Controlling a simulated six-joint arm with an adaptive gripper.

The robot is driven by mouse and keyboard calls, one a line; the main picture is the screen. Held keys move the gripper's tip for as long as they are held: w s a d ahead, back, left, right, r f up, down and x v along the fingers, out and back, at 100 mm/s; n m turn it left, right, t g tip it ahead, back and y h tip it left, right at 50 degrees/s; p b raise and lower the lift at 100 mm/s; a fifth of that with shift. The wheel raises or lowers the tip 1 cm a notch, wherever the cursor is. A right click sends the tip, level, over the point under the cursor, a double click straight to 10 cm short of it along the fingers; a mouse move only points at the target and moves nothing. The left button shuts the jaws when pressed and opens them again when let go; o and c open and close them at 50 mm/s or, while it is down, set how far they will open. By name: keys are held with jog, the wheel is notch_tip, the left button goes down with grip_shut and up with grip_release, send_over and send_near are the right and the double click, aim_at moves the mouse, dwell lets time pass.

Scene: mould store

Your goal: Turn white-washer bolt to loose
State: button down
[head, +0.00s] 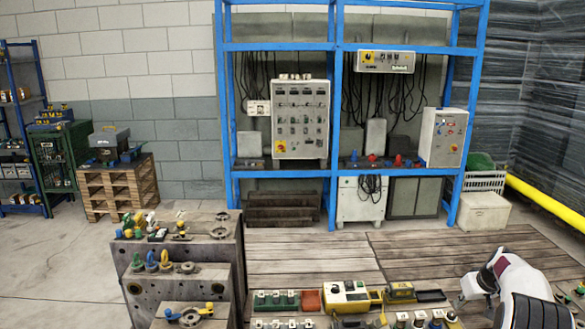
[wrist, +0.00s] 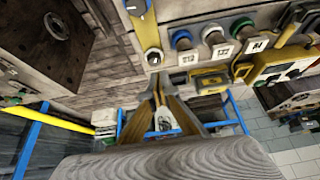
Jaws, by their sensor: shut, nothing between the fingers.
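In the wrist view, a row of bolts with coloured washers stands along a pale panel. The white-washer bolt (wrist: 213,30) is between one with a blue washer (wrist: 182,39) and one with a green washer (wrist: 243,24). Small white tags lie beside them. A yellow lever-like piece (wrist: 145,32) with a round end lies to the left of the blue-washer bolt. My gripper (wrist: 158,88) is shut and empty, its fingertips below and left of the white-washer bolt in the picture, apart from it. In the head view the bolts are too small to tell apart.
In the head view, a yellow box (head: 347,295) and a red block (head: 308,300) stand on the bench beside the bolts. Drilled steel blocks (head: 190,250) with eyebolts stand at left. A blue rack (head: 340,47) is behind, with wooden decking (head: 310,262) before it.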

aim_at(452, 316)
jog(key=shift+a+f, duration=0.15)
jog(key=shift+f, duration=0.05)
dwell(0.4)
jog(key=shift+f, duration=3.25)
jog(key=shift+w, duration=0.25)
jog(key=shift+s+d, duration=0.15)
jog(key=shift+d, duration=0.75)
jog(key=shift+w+d, duration=0.2)
jog(key=shift+d, duration=0.05)
jog(key=shift+s, duration=0.15)
jog(key=shift+s+d, duration=0.15)
jog(key=shift+s, duration=0.15)
